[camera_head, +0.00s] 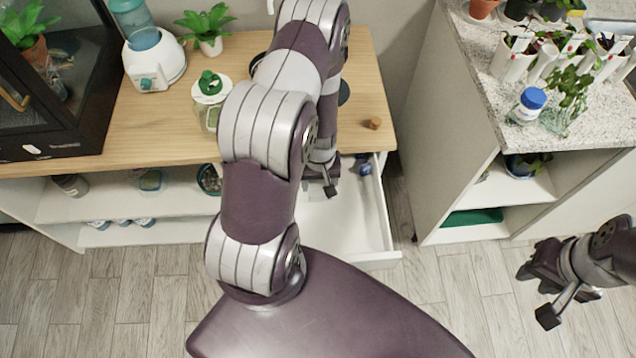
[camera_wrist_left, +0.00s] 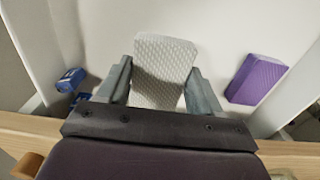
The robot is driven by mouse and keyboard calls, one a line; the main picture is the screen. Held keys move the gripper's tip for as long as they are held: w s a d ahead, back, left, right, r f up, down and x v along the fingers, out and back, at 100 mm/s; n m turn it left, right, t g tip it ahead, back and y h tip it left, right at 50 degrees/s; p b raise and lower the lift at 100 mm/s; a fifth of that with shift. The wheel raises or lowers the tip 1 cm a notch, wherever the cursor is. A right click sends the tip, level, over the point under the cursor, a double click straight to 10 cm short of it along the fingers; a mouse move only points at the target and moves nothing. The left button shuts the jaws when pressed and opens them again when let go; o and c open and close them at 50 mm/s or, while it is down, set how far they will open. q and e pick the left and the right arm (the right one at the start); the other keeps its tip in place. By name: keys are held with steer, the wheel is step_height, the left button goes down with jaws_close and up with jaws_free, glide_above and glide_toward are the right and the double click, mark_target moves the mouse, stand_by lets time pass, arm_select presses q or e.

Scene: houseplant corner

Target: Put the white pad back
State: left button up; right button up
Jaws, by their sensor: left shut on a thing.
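The white pad (camera_wrist_left: 165,62), textured with a fine pattern, sits between the fingers of my left gripper (camera_wrist_left: 160,85) in the left wrist view. The gripper is shut on it, over the inside of the open white drawer (camera_wrist_left: 110,22). I cannot tell whether the pad touches the drawer floor. In the head view my left gripper (camera_head: 326,187) reaches down into the drawer (camera_head: 384,225); my arm hides much of it, and the pad does not show clearly there. My right gripper (camera_head: 538,293) is open and empty, above the floor at the far right.
In the drawer, a purple block (camera_wrist_left: 256,79) lies to the right and blue items (camera_wrist_left: 71,80) to the left in the wrist view. The wooden top (camera_head: 150,112) holds a white appliance (camera_head: 154,62), a jar and a wooden knob (camera_head: 375,123). A plant-covered counter (camera_head: 478,60) stands right.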

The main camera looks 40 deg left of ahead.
mark_target(318, 187)
arm_select(q)
steer(key=f, duration=0.1)
steer(key=f+b, duration=0.1)
steer(key=f, duration=0.1)
steer(key=a+f, duration=0.1)
steer(key=shift+w+f+b, duration=0.25)
steer(key=shift+w+b, duration=0.05)
steer(key=shift+b, duration=0.1)
steer(key=shift+f, duration=0.15)
steer(key=shift+c, duration=0.3)
steer(key=o, duration=1)
